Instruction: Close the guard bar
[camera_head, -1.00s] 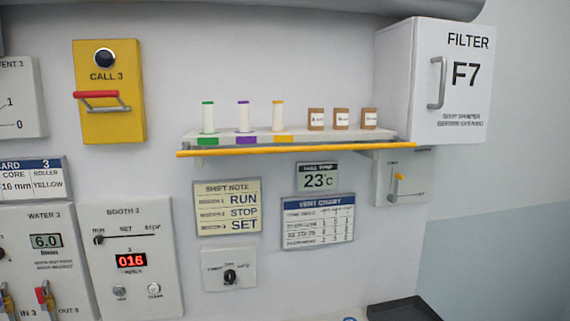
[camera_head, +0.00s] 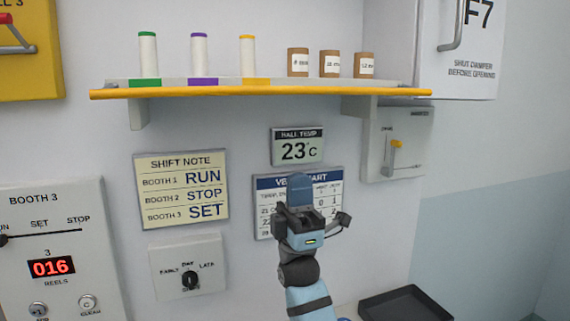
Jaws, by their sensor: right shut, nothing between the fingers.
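The guard bar (camera_head: 260,93) is a long yellow-orange bar running along the front edge of the wall shelf (camera_head: 138,112). It sits low, at about the height of the shelf board, below the tops of the spools. My right gripper (camera_head: 300,186) is shut and empty. It points up in front of the vent chart (camera_head: 331,208), below the bar and apart from it in the picture, and hides part of the chart. My left gripper is not in view.
Three spools, green (camera_head: 148,55), purple (camera_head: 199,55) and yellow (camera_head: 247,56), and three brown boxes (camera_head: 330,64) stand on the shelf. A white filter cabinet (camera_head: 475,75) and a lever panel (camera_head: 410,150) are at right. A dark tray (camera_head: 405,305) lies below.

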